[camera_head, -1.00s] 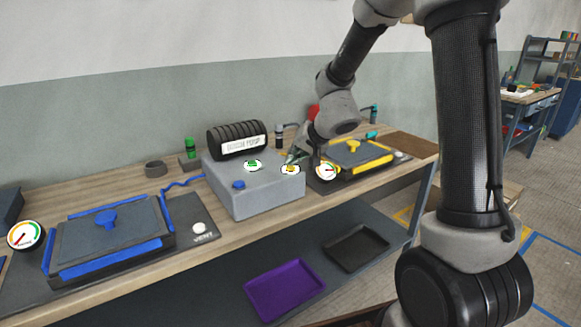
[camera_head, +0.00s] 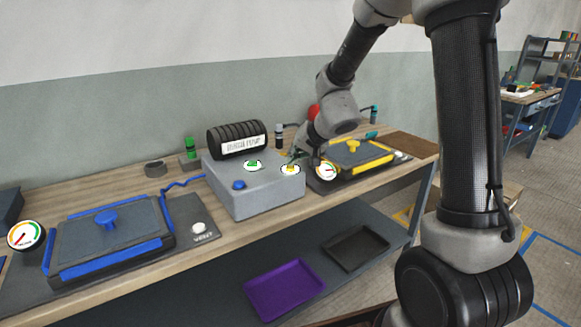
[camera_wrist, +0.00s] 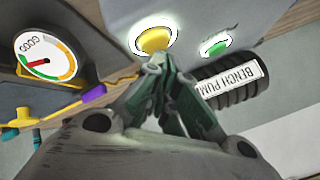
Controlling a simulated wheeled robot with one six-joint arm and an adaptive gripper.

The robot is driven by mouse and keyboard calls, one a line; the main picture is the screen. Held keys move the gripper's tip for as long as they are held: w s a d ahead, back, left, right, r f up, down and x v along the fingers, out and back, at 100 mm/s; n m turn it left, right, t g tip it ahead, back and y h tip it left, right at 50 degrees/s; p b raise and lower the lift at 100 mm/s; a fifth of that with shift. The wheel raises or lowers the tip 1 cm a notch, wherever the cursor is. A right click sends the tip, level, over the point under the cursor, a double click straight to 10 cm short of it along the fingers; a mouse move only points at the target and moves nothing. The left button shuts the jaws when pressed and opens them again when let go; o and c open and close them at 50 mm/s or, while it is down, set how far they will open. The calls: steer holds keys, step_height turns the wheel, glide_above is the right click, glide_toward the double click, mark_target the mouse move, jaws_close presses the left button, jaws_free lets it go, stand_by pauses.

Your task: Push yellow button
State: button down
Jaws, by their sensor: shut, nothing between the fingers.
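The yellow button (camera_head: 290,169) sits in a white ring on the right part of the grey pump box (camera_head: 262,196). In the wrist view the yellow button (camera_wrist: 154,39) is just beyond my fingertips. My gripper (camera_head: 297,158) is shut and empty, close by the button; its fingertips (camera_wrist: 158,62) appear right at the button's lower edge. I cannot tell whether they touch it. A green button (camera_head: 252,165) in a white ring is to its left, also in the wrist view (camera_wrist: 214,46). A blue knob (camera_head: 239,185) is on the box's front left.
A black ribbed cylinder labelled bench pump (camera_head: 237,139) stands on the box. A yellow-trimmed mould (camera_head: 358,155) with a gauge (camera_head: 327,171) is close on the right. A blue-trimmed mould (camera_head: 108,234) lies left. Purple (camera_head: 285,290) and black (camera_head: 356,248) trays sit on the lower shelf.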

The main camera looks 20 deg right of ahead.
mark_target(293, 166)
stand_by(0.3)
steer(key=shift+f, duration=0.45)
steer(key=shift+r, duration=0.5)
steer(key=shift+r, duration=2.95)
